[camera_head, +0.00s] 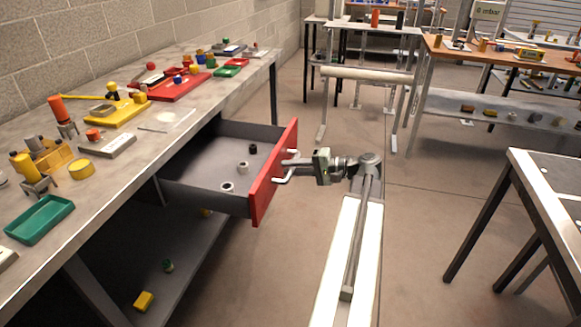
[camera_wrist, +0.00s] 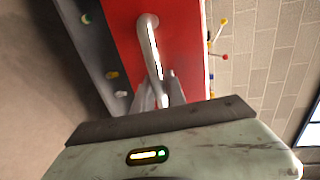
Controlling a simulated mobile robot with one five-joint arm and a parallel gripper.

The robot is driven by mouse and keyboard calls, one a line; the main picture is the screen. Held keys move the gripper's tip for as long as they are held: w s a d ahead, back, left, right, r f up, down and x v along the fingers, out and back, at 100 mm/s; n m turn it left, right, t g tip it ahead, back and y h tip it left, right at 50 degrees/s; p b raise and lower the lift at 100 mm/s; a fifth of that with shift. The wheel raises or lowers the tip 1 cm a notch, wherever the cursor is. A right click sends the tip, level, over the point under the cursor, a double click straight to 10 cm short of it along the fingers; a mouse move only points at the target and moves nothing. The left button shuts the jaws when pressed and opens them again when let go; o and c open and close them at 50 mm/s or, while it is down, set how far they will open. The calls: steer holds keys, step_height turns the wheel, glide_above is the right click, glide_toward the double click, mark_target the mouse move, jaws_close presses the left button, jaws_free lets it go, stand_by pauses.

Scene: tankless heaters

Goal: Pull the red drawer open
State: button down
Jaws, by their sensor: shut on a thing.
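The red drawer (camera_head: 273,181) stands pulled well out from under the grey workbench on the left. Its dark grey tray shows, with a few small cylindrical parts (camera_head: 228,187) inside. A light metal bar handle (camera_head: 283,180) is fixed to the red front. My gripper (camera_head: 291,164) is at the front, shut on the handle. In the wrist view the red front (camera_wrist: 183,45) fills the upper middle, with the curved handle (camera_wrist: 151,45) running down to my fingers (camera_wrist: 160,97). The exact contact of the fingertips is partly hidden by the gripper body.
The workbench top (camera_head: 180,130) holds trays and small coloured parts. A lower shelf (camera_head: 190,265) is below the drawer. Another table (camera_head: 550,190) stands at the right, and more benches are at the back. The floor (camera_head: 430,200) between them is clear.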

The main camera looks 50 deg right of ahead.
steer(key=shift+w+d, duration=0.1)
steer(key=shift+d, duration=0.05)
steer(key=c, duration=1.7)
jaws_free()
steer(key=p+v, duration=0.1)
steer(key=v, duration=0.6)
steer(key=shift+s+d+p, duration=0.1)
steer(key=shift+s+p, duration=0.2)
